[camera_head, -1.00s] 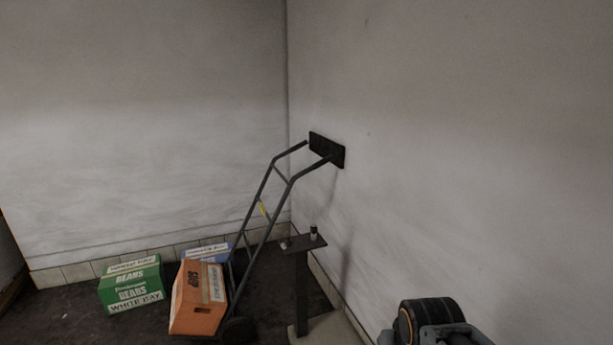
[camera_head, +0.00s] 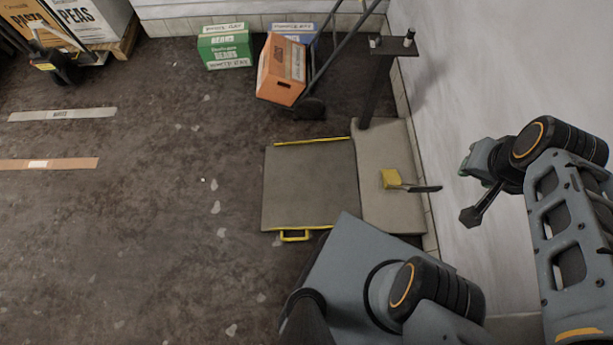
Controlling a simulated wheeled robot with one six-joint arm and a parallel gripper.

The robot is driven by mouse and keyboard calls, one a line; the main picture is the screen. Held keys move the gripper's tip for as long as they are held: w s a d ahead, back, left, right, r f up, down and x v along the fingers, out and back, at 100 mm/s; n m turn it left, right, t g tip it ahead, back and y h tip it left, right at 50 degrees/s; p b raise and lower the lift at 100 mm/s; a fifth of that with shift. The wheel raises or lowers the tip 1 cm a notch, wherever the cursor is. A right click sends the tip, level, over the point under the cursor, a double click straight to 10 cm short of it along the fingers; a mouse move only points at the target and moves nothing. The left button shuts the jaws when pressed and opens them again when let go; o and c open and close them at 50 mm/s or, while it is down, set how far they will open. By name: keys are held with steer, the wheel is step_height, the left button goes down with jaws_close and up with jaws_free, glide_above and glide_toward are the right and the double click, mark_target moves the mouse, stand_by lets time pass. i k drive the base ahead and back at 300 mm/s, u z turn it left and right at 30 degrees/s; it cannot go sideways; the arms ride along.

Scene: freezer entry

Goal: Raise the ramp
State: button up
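The ramp (camera_head: 308,184) is a flat grey-brown plate lying on the dark floor, left of a pale raised slab (camera_head: 395,160). Yellow strips edge its far side, and a yellow handle (camera_head: 294,236) sticks out at its near edge.
A hand truck (camera_head: 335,50) with an orange box (camera_head: 281,72) stands beyond the ramp, beside a dark post with a small top (camera_head: 388,46). A green box (camera_head: 225,48) is behind. A pallet jack (camera_head: 62,58) is at far left. Floor left of the ramp is clear.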

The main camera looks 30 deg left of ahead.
mark_target(308, 185)
steer(key=z, duration=0.2)
steer(key=k, duration=1.15)
steer(key=u, duration=1.4)
steer(key=i, duration=0.55)
steer(key=u, duration=0.15)
